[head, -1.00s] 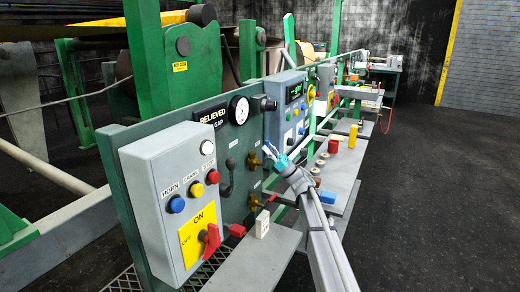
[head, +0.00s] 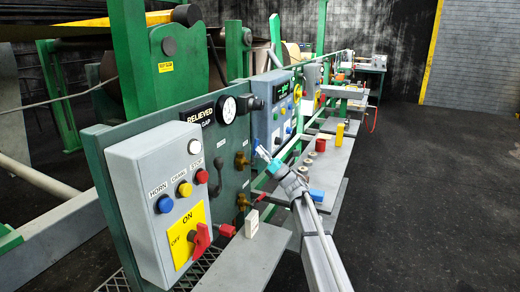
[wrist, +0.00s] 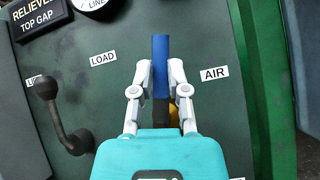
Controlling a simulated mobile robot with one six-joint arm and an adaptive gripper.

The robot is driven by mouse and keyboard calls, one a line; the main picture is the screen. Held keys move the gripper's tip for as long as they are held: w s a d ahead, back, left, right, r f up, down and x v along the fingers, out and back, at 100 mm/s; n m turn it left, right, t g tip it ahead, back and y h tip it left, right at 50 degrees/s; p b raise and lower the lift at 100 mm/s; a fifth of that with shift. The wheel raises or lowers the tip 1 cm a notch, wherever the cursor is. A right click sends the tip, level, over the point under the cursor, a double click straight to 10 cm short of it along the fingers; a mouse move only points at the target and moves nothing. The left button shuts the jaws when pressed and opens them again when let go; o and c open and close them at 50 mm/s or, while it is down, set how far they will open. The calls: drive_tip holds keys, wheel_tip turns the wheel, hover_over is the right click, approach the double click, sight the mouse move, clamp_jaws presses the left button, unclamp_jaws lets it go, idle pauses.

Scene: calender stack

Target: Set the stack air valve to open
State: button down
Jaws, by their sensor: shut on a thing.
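The air valve's blue lever (wrist: 160,66) sticks up between my fingers in the wrist view, left of the AIR label (wrist: 214,74). My gripper (wrist: 160,80) is shut on this lever, with one finger on each side. A bit of brass valve body (wrist: 175,110) shows behind the right finger; the rest is hidden. In the head view my gripper (head: 263,152) is at the green panel, beside the upper brass valve (head: 242,162). A lower brass valve (head: 243,201) is below it.
A black lever (wrist: 62,118) stands left of my gripper, near the LOAD label (wrist: 103,58). The grey control box (head: 158,200) with a red switch (head: 201,240) is nearer. A grey shelf (head: 240,265) runs below the panel. Dark floor at right is clear.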

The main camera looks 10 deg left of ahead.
drive_tip(key=w+d+r+m+t+h+p, duration=0.2)
drive_tip(key=d+m+t+h, duration=0.45)
drive_tip(key=m, duration=0.55)
drive_tip(key=w+d+r+m+t+h+p, duration=0.2)
drive_tip(key=w+d+m+t+h, duration=0.15)
drive_tip(key=m+t+h, duration=0.7)
drive_tip(key=w+d+f+m+g+h+p, duration=0.1)
drive_tip(key=d+f+m+g+h+p, duration=0.15)
drive_tip(key=m, duration=0.75)
drive_tip(key=d+f+m+g+h+p, duration=0.15)
drive_tip(key=d+m+h, duration=0.25)
drive_tip(key=m, duration=0.6)
drive_tip(key=s+a+r+m+g+y+p, duration=0.1)
drive_tip(key=s+a+m+g+y+p, duration=0.5)
drive_tip(key=m, duration=0.9)
drive_tip(key=s+a+g+y, duration=0.2)
drive_tip(key=s+y, duration=0.2)
drive_tip(key=shift+r+g, duration=0.25)
drive_tip(key=shift+g, duration=0.05)
drive_tip(key=shift+a+m, duration=0.2)
drive_tip(key=shift+m, duration=0.05)
